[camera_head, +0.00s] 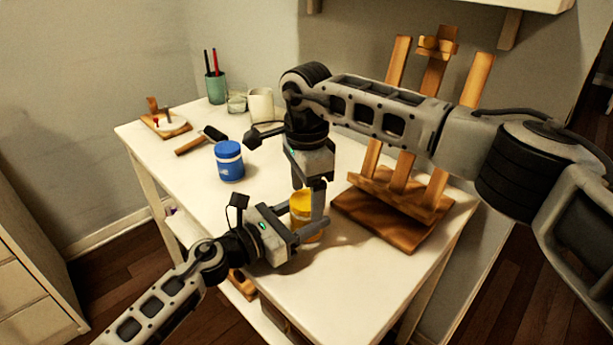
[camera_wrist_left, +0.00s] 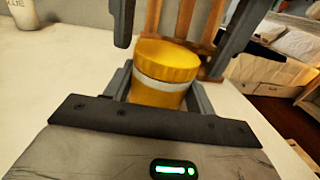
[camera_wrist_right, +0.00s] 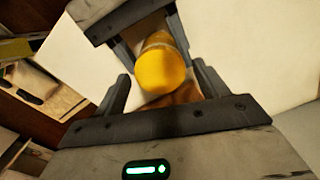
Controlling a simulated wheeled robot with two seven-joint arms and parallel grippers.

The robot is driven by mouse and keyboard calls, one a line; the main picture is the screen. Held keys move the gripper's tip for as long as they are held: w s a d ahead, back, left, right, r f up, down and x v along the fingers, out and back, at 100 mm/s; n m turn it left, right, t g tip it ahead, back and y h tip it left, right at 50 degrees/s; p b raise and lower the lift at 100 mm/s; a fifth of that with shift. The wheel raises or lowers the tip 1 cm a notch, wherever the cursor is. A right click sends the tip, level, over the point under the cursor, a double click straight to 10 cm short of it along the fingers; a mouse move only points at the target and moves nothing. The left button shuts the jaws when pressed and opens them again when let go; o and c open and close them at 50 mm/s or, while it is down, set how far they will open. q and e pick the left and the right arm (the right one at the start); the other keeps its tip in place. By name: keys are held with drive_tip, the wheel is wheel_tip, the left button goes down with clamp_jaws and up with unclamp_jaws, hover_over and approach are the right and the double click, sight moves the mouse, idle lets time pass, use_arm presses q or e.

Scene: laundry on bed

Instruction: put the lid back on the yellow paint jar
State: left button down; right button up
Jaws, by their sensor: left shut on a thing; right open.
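The yellow paint jar (camera_head: 305,225) stands near the front of the white table, with a pale band around it in the left wrist view (camera_wrist_left: 160,94). Its yellow lid (camera_wrist_left: 168,56) sits on top of the jar; I cannot tell how tightly. The lid also shows from above in the right wrist view (camera_wrist_right: 160,70). My left gripper (camera_head: 304,228) is shut on the jar from the side. My right gripper (camera_head: 307,208) points down over the jar, open, with its fingers on either side of the lid. In the head view the fingers partly hide jar and lid.
A blue jar (camera_head: 229,160) stands left of the grippers. A wooden easel (camera_head: 400,200) stands close on the right. The table's left front is clear.

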drive_tip(key=shift+f, duration=0.1)
drive_tip(key=c, duration=1)
drive_tip(key=shift+c, duration=0.2)
drive_tip(key=m, duration=0.6)
drive_tip(key=shift+m, duration=0.3)
drive_tip(key=m, duration=0.8)
drive_tip(key=shift+m, duration=0.4)
drive_tip(key=o, duration=1.1)
drive_tip(key=shift+c, duration=0.2)
